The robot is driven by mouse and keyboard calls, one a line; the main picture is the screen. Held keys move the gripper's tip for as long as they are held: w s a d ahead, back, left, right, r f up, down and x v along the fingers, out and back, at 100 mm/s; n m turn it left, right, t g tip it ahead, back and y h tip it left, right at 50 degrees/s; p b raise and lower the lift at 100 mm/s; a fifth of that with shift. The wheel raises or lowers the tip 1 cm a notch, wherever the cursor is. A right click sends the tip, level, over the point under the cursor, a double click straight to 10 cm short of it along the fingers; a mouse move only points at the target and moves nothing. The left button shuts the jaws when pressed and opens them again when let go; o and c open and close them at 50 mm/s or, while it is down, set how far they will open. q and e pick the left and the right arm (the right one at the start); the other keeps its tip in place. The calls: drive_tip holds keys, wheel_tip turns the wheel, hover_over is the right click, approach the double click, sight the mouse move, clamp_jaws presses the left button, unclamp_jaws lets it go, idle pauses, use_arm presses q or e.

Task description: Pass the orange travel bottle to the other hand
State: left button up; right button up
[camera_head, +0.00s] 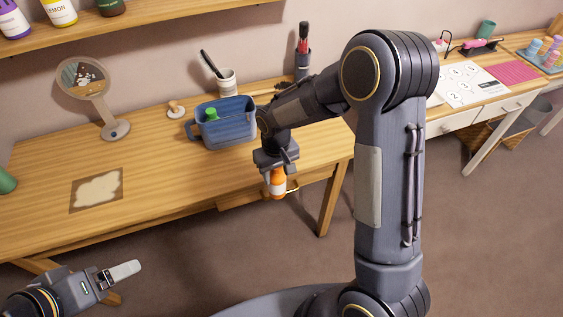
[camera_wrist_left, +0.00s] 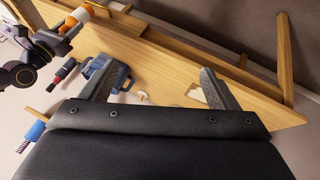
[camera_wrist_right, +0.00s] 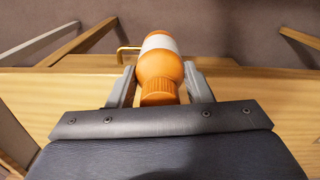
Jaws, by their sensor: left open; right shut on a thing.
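The orange travel bottle (camera_head: 277,184) has a white band and hangs below my right gripper (camera_head: 277,165), just off the table's front edge. In the right wrist view the bottle (camera_wrist_right: 158,70) sits between the two fingers of my right gripper (camera_wrist_right: 160,88), its ribbed orange cap toward the palm. It also shows at the upper left of the left wrist view (camera_wrist_left: 74,20). My left gripper (camera_head: 122,272) is low at the left of the head view, away from the bottle. In the left wrist view my left gripper (camera_wrist_left: 160,88) has its fingers wide apart with nothing between them.
A green item (camera_head: 5,182) stands at the left edge. The table's front middle is clear.

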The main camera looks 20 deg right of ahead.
use_arm(q)
drive_tip(key=shift+f, duration=0.2)
drive_tip(key=shift+c, duration=1.2)
drive_tip(key=w+d+f+n+t+h, duration=0.15)
drive_tip(key=w+d+n+t, duration=0.25)
drive_tip(key=w+d+n, duration=1.05)
drive_tip(key=w+d+f+n+t+y, duration=0.35)
drive_tip(key=d+f+n, duration=0.45)
drive_tip(key=n, duration=1)
drive_tip(key=x, duration=1.2)
drive_tip(key=shift+w+f+h, duration=0.15)
drive_tip(key=shift+f+h, duration=0.05)
drive_tip(key=shift+h, duration=0.2)
use_arm(e)
drive_tip(key=w+a+r+n, duration=0.3)
drive_tip(key=a+r, duration=0.1)
drive_tip(key=a, duration=0.3)
drive_tip(key=w+a+r+n, duration=0.2)
drive_tip(key=w+a+r, duration=0.1)
drive_tip(key=a, duration=0.4)
drive_tip(key=shift+w+a+r+n, duration=0.15)
drive_tip(key=shift+w+r+n, duration=0.25)
drive_tip(key=shift+r, duration=0.3)
